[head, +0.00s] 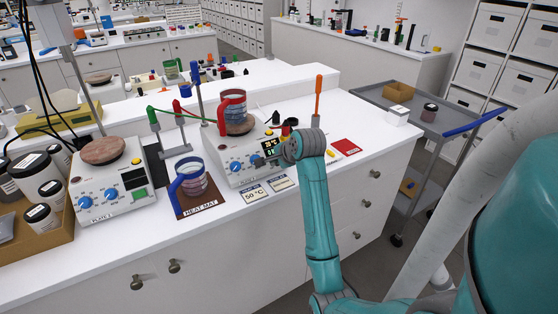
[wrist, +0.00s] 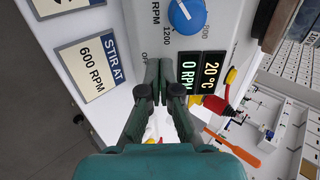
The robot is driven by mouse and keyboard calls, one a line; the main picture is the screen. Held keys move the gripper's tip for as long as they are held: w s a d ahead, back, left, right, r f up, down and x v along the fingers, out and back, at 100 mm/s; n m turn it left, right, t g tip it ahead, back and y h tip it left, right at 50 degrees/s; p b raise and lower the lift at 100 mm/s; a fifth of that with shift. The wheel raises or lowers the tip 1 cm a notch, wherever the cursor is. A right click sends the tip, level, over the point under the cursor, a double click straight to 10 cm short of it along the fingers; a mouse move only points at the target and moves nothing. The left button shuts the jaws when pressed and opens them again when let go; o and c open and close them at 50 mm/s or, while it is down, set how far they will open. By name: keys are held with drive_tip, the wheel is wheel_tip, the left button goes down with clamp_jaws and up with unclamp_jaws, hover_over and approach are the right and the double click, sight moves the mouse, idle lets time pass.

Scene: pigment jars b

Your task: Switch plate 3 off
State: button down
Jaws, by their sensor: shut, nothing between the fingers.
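The hot plate stirrer in the middle of the bench (head: 222,163) has blue knobs on its front and a mug with a red handle (head: 232,103) on its round top. Its front label is too small to read surely as plate 3. In the wrist view, its display (wrist: 198,73) reads 20 °C and 0 RPM, beside a blue knob (wrist: 187,14) marked OFF to 1200. My gripper (wrist: 159,82) is shut and empty, its tips in front of the panel between the OFF mark and the display. Contact cannot be told. My arm hides the panel's right end in the head view.
Another hot plate (head: 112,186) stands to the left. A blue-handled mug (head: 190,178) sits on the heat mat (head: 199,209). Cards reading 50 °C (head: 254,194) and STIR AT 600 RPM (wrist: 97,67) lie in front.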

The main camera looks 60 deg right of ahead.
drive_tip(key=shift+w+d+f, duration=0.1)
drive_tip(key=shift+w+f, duration=0.1)
drive_tip(key=shift+f, duration=0.05)
drive_tip(key=v, duration=1.1)
idle(0.5)
drive_tip(key=shift+s, duration=0.1)
